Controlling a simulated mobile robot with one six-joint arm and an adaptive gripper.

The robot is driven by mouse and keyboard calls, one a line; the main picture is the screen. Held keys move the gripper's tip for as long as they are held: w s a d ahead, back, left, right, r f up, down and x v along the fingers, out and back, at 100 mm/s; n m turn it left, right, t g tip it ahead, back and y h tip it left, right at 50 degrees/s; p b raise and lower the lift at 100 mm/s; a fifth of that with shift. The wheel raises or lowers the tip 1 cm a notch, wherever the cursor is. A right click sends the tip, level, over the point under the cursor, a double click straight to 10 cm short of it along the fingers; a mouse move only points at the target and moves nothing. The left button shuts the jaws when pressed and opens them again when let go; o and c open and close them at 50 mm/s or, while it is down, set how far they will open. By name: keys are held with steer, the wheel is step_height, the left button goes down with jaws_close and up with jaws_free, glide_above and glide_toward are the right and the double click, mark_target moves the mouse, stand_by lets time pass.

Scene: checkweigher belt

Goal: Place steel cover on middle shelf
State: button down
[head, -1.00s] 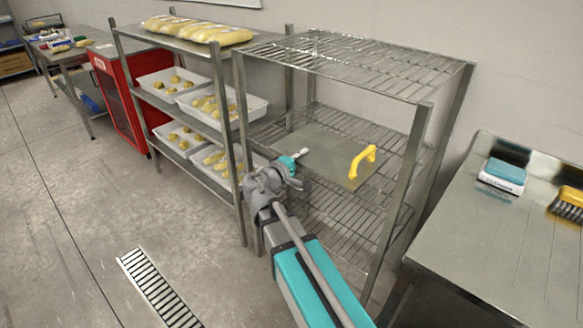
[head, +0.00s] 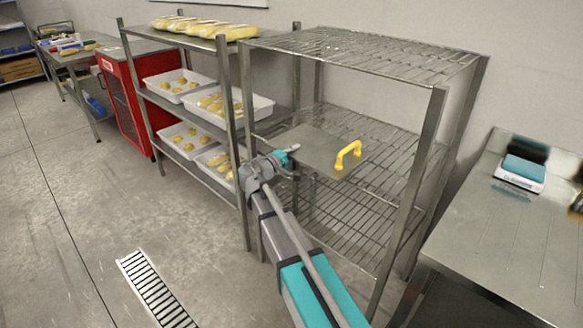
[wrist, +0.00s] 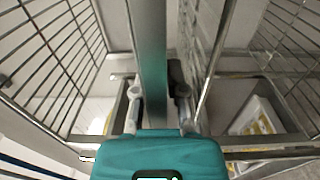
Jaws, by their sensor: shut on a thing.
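The steel cover (head: 312,150) is a flat grey plate with a yellow handle (head: 348,156) on its right part. It lies roughly level inside the front of the wire rack, around the height of the middle shelf (head: 385,142). I cannot tell whether it touches that shelf. My gripper (head: 287,156) is shut on the cover's left edge, near the rack's left front post. In the wrist view the gripper (wrist: 162,100) has a finger on each side of a long grey strip, the cover (wrist: 149,45) seen edge-on. The fingertip contact is partly hidden.
The rack's wire top shelf (head: 370,55) is above the cover, and a lower wire shelf (head: 345,215) is below. The rack's right front post (head: 412,190) is close. A left rack holds white trays (head: 228,105). A steel table (head: 490,250) stands at right.

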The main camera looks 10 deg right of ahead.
steer(key=shift+w+a+f, duration=0.1)
steer(key=shift+w+f, duration=0.25)
steer(key=shift+f, duration=0.05)
steer(key=shift+f+b, duration=0.1)
steer(key=shift+b, duration=0.2)
steer(key=shift+w+f+b, duration=0.4)
steer(key=shift+f+b, duration=0.05)
steer(key=shift+b, duration=0.05)
steer(key=shift+f+b, duration=1.4)
steer(key=shift+f, duration=0.05)
steer(key=shift+f, duration=0.15)
steer(key=c, duration=0.7)
jaws_free()
steer(key=shift+s+a+r, duration=0.1)
steer(key=shift+r, duration=0.1)
steer(key=v, duration=1.2)
steer(key=shift+f, duration=0.1)
